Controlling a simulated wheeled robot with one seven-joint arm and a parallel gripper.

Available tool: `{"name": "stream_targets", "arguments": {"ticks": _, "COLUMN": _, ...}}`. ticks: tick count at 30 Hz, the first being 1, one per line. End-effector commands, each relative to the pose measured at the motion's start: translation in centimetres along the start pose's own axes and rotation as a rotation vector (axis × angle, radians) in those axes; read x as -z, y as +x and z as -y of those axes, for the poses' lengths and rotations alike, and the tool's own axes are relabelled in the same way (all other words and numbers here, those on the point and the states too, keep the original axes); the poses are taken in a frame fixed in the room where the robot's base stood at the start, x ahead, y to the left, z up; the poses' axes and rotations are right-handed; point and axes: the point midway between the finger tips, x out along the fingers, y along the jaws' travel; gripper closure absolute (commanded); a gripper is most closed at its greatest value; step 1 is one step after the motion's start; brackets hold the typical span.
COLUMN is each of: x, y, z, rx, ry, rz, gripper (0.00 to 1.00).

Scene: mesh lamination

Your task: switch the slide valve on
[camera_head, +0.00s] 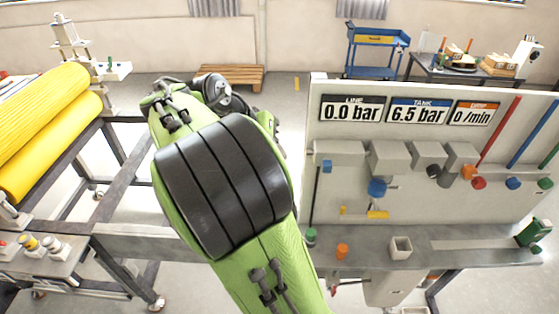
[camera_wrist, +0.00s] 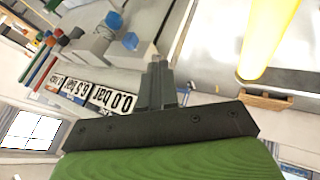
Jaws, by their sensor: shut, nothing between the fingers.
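The grey valve panel (camera_head: 445,210) stands at the right in the head view. I cannot tell for sure which fitting is the slide valve. A small blue piece (camera_head: 327,164) sits on the leftmost grey block (camera_head: 340,151), and a blue piece on a pale block shows in the wrist view (camera_wrist: 130,41). A larger blue knob (camera_head: 377,187) and a yellow handle (camera_head: 378,215) are farther right. The LINE display (camera_head: 351,113) reads 0.0 bar, the TANK display (camera_head: 418,111) 6.5 bar. My gripper (camera_wrist: 158,65) is shut and empty, apparently apart from the panel; my arm hides it in the head view.
Red (camera_head: 499,132) and blue (camera_head: 533,133) rods slant along the panel's right. A ledge (camera_head: 450,245) below holds small coloured parts and a grey open box (camera_head: 400,247). Yellow rollers (camera_head: 45,125) on a frame stand left. A pallet (camera_head: 230,75) lies behind.

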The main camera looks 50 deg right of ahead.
Motion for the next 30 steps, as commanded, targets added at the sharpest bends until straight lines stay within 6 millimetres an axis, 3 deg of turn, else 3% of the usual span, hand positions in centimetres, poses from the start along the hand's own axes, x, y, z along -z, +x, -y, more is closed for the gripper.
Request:
{"name": "stream_targets", "arguments": {"ticks": 10, "x": -0.2, "y": 1.1, "z": 0.1, "rx": 0.000, "ry": -0.002, "rz": 0.003, "gripper": 1.00}}
{"name": "stream_targets", "arguments": {"ticks": 24, "x": -0.3, "y": 10.9, "z": -0.2, "rx": 0.000, "ry": 0.002, "rz": 0.005, "gripper": 1.00}}
{"name": "stream_targets", "arguments": {"ticks": 30, "x": -0.2, "y": 11.8, "z": -2.9, "rx": 0.004, "ry": -0.001, "rz": 0.002, "gripper": 1.00}}
